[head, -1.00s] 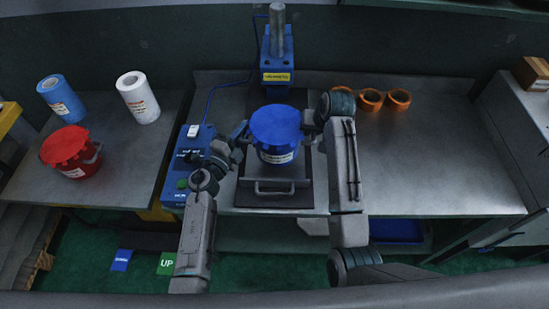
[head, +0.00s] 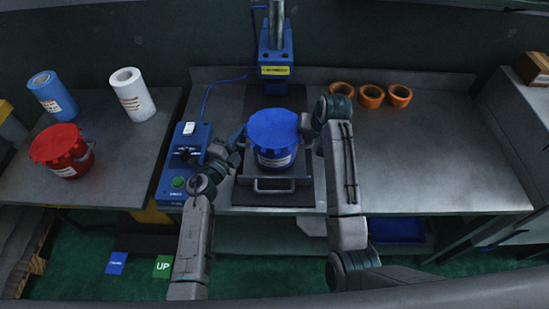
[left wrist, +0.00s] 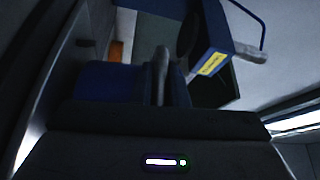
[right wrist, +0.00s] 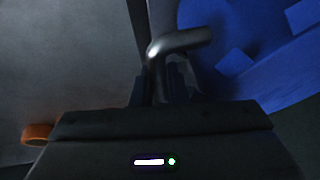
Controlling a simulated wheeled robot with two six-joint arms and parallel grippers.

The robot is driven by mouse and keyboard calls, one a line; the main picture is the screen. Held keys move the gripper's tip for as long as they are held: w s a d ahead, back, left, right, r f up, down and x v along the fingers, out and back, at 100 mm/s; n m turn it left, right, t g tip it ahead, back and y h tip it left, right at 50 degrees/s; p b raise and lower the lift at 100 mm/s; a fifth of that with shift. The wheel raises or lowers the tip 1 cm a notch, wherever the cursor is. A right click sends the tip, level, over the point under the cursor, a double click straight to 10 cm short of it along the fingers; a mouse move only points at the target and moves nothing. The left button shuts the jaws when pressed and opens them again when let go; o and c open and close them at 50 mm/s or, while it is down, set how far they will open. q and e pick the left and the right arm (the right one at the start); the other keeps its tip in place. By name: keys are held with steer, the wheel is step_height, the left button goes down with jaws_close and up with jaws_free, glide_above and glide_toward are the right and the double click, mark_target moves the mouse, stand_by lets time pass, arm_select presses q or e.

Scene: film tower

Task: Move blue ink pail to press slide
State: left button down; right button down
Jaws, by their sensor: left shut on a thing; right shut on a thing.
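The blue ink pail (head: 274,136) is upright over the press slide (head: 250,199), a dark plate with a front handle, below the press head. I cannot tell whether its base touches the slide. My left gripper (head: 238,140) is shut on the pail's left side, where a grey metal handle part (left wrist: 162,68) shows between the fingers in the left wrist view. My right gripper (head: 304,124) is shut on its right side; a metal handle part (right wrist: 182,42) shows beside the blue pail wall (right wrist: 250,60) in the right wrist view. The pail hides the slide's middle.
The blue press (head: 275,72) stands behind the pail. A blue control box (head: 172,182) is left of the slide. A red pail (head: 66,152), a blue roll (head: 52,96) and a white roll (head: 133,95) are on the left table. Orange rings (head: 371,97) lie back right; the right bench is clear.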

arm_select(q)
steer(key=shift+f+b, duration=0.4)
steer(key=shift+f, duration=0.15)
arm_select(e)
steer(key=shift+f, duration=0.55)
arm_select(q)
steer(key=c, duration=1.4)
jaws_free()
steer(key=shift+c, duration=0.2)
arm_select(e)
steer(key=c, duration=1.4)
jaws_free()
steer(key=shift+c, duration=0.2)
steer(key=shift+s+r, duration=0.1)
steer(key=shift+r, duration=0.1)
arm_select(q)
steer(key=v, duration=0.8)
arm_select(e)
steer(key=v, duration=1.1)
steer(key=shift+s+r, duration=0.15)
steer(key=shift+r, duration=0.15)
steer(key=shift+d, duration=0.1)
